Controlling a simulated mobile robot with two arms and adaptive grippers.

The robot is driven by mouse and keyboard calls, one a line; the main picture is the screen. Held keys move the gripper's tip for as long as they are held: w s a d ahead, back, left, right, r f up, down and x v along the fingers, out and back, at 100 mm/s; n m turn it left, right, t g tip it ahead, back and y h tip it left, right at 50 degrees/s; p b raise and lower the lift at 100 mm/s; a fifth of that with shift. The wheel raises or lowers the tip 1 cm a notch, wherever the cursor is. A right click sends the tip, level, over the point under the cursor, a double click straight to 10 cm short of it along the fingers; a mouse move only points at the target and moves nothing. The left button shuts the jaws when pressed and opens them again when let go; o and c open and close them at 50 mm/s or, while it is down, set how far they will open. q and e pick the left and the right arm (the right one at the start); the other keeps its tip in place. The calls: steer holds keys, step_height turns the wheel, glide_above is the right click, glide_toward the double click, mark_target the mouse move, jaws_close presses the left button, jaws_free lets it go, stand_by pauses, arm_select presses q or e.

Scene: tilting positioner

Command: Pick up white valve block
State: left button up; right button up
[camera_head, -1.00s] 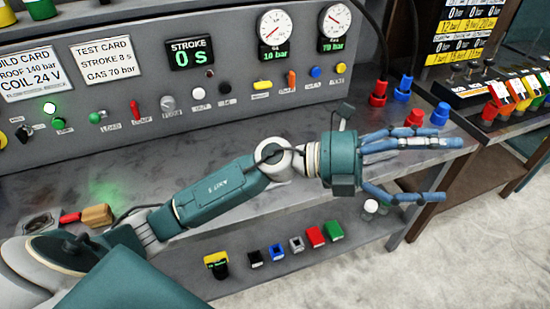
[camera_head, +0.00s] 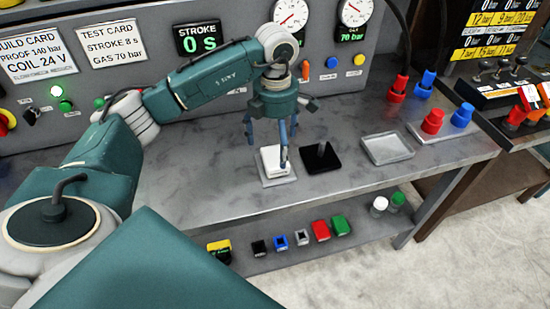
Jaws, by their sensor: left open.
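The white valve block (camera_head: 271,160) sits on a light square plate (camera_head: 279,180) on the grey bench. My left gripper (camera_head: 277,148) points down over it with its blue-grey fingers spread open. One finger comes down in front of the block's right side and hides part of it. I cannot tell whether the fingers touch the block. My right gripper is not in view.
A black plate with a post (camera_head: 321,158) stands close to the right. Beyond it are an empty grey tray (camera_head: 388,149) and red and blue fittings (camera_head: 432,121). Small coloured blocks (camera_head: 320,231) lie on the lower shelf. The control panel (camera_head: 130,75) rises behind. The bench's front left is clear.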

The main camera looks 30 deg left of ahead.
mark_target(275, 156)
arm_select(q)
steer(key=f+p, duration=0.1)
steer(key=f, duration=0.1)
steer(key=f+p, duration=0.1)
steer(key=f, duration=0.2)
steer(key=shift+w+a+f, duration=0.1)
steer(key=shift+a+f, duration=0.1)
steer(key=shift+f, duration=0.4)
steer(key=c, duration=2)
steer(key=shift+w+r, duration=0.1)
steer(key=shift+r, duration=0.05)
steer(key=shift+c, duration=1.4)
